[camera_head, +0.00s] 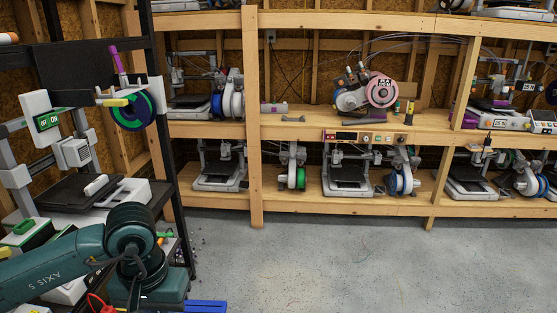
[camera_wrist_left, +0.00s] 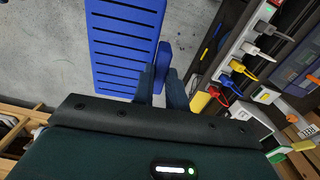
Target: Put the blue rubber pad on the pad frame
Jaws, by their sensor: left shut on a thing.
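In the left wrist view, my left gripper (camera_wrist_left: 160,88) is shut on a narrow blue piece, seen edge-on, which I take to be the blue rubber pad (camera_wrist_left: 162,60). A larger blue slotted panel (camera_wrist_left: 123,50) lies just left of it in that view, over the grey floor; I cannot tell whether it is the pad frame or whether the held piece touches it. In the head view my left arm comes in at the lower left and its fingertips are hidden. A blue strip (camera_head: 205,306) shows at the bottom edge there. My right gripper is not in view.
A black rack (camera_head: 160,130) with a printer (camera_head: 75,190) stands close on the left. Wooden shelves (camera_head: 330,205) with printers and spools line the back. Several coloured cables and plugs (camera_wrist_left: 232,80) are at the right in the wrist view. The grey floor (camera_head: 350,260) is open.

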